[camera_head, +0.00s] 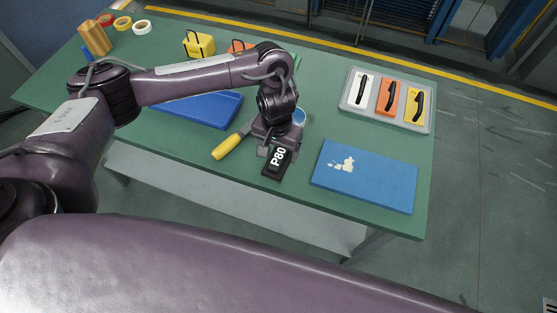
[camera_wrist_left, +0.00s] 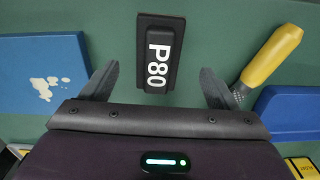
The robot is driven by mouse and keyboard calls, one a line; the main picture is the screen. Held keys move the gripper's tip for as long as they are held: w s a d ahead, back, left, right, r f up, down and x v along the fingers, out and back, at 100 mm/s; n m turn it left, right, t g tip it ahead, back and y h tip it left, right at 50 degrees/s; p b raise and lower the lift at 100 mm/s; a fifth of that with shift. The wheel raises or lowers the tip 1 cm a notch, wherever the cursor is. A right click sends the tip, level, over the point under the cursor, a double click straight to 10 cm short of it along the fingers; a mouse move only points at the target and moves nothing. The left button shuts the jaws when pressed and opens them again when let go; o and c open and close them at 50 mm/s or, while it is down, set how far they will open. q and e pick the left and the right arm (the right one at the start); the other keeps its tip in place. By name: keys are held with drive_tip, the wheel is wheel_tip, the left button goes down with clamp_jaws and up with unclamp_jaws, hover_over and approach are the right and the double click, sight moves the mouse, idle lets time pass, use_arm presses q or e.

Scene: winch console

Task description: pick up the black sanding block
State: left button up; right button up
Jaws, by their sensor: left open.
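The black sanding block (camera_head: 278,162), marked P80 in white, lies on the green table near its front edge. It also shows in the left wrist view (camera_wrist_left: 160,52), top centre, lying lengthwise between the lines of the two fingers. My left gripper (camera_head: 268,146) is just behind and above the block in the head view. In the wrist view its two fingers (camera_wrist_left: 158,85) are spread wide, one on each side of the block's near end, with a gap on both sides. Nothing is held. My right gripper is not in view.
A yellow-handled tool (camera_head: 228,148) lies close left of the block. A blue board (camera_head: 365,176) with pale patches lies to its right. A grey tray (camera_head: 388,100) with white, orange and yellow handled blocks is behind it. A blue flat item (camera_head: 205,110) lies under my left forearm.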

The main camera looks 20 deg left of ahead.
sight(278, 157)
use_arm(q)
wheel_tip(278, 157, down, 5)
drive_tip(key=shift+d+p, duration=0.1)
drive_tip(key=shift+p, duration=0.25)
drive_tip(key=c, duration=1.2)
